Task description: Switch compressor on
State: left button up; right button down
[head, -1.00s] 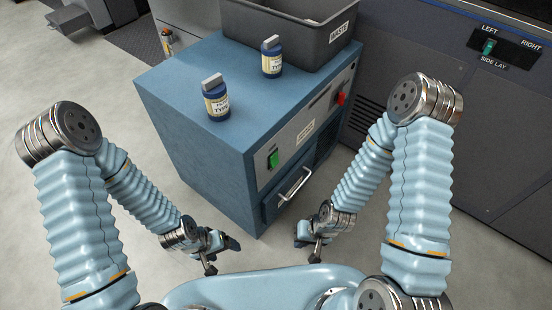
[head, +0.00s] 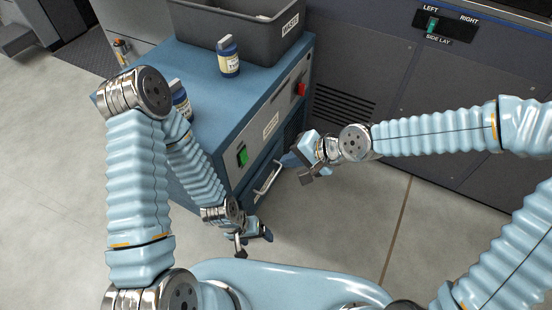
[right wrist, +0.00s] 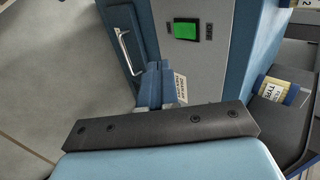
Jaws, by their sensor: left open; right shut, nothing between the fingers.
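A blue cabinet (head: 205,135) stands in front of me, with a grey control panel along the top of its front. A green switch (head: 242,155) sits at the panel's near end, and a red switch (head: 301,89) at its far end. The green switch shows large in the right wrist view (right wrist: 184,31). My right gripper (head: 290,161) is shut and empty, in front of the cabinet beside the drawer handle, apart from both switches. Its closed fingertips show in the right wrist view (right wrist: 153,84). My left gripper (head: 257,240) is open, low near the cabinet's bottom front corner.
The drawer handle (head: 268,178) sticks out below the panel. Two blue bottles, one farther (head: 228,62) and one partly behind my left arm (head: 180,101), stand on top with a grey waste bin (head: 215,29). A dark machine (head: 400,65) stands behind at right. Floor at right is clear.

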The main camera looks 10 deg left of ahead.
aim_at(244, 157)
dwell(0.3)
jog(key=a+r+b+x, duration=0.1)
jog(key=a+r+x, duration=0.1)
jog(key=x, duration=1.1)
jog(key=shift+w, duration=0.35)
jog(key=shift+f+b, duration=0.15)
jog(key=shift+b, duration=0.2)
jog(key=shift+a+y+b, duration=0.1)
jog(key=shift+y+b, duration=0.2)
jog(key=shift+b, duration=0.05)
